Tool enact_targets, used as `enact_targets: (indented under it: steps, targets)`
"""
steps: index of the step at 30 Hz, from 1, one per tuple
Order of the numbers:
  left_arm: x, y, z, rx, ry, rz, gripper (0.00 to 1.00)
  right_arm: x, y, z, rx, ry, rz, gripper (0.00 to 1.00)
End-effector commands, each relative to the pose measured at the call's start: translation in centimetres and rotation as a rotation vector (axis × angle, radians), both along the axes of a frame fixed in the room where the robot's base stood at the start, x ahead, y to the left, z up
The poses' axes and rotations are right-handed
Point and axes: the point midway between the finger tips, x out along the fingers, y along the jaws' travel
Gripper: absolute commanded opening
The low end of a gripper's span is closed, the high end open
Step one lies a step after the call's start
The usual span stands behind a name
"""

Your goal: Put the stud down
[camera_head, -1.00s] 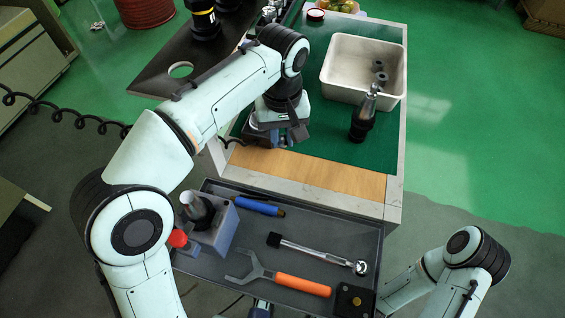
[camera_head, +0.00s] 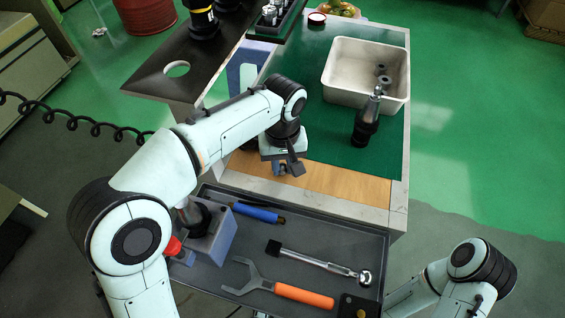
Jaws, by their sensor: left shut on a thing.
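My left gripper (camera_head: 286,168) is over the near end of the workbench, above the wooden strip (camera_head: 330,182). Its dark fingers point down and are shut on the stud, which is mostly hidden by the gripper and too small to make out.
A grey tool tray (camera_head: 340,240) below the bench holds a blue-handled tool (camera_head: 256,214), a ratchet (camera_head: 320,262), an orange-handled wrench (camera_head: 303,295) and a grey block (camera_head: 215,240) with another holder. A black shelf (camera_head: 160,82) is at upper left. The mat's middle is clear.

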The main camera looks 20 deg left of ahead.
Motion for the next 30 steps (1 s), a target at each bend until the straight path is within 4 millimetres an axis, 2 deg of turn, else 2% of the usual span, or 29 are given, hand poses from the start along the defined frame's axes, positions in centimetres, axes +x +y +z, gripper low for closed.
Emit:
enact_targets:
  steps: [2, 3, 5, 13, 17, 20, 30]
  targets:
    - [0.0, 0.0, -0.3, 0.001, 0.001, 0.000, 0.00, 0.0, 0.0, -0.1, 0.000, -0.001, 0.000, 0.68]
    - [0.0, 0.0, -0.3, 0.000, 0.000, 0.000, 0.32, 0.0, 0.0, -0.1, 0.000, -0.001, 0.000, 0.68]
    - [0.0, 0.0, -0.3, 0.001, 0.000, 0.000, 0.48, 0.0, 0.0, -0.1, 0.000, -0.001, 0.000, 0.68]
    - [0.0, 0.0, -0.2, 0.000, 0.000, 0.000, 0.48, 0.0, 0.0, -0.1, 0.000, -0.001, 0.000, 0.68]
    - [0.0, 0.0, 0.7, -0.001, -0.001, 0.000, 0.48, 0.0, 0.0, 0.2, 0.000, 0.002, 0.001, 0.68]
    - [0.1, 0.0, 2.3, -0.001, -0.004, 0.000, 0.48, -0.2, 0.0, 0.6, 0.000, 0.006, 0.001, 0.68]
    - [0.1, -0.1, 9.5, -0.001, -0.004, 0.000, 0.48, -0.9, 0.0, 2.3, 0.005, 0.035, 0.007, 0.68]
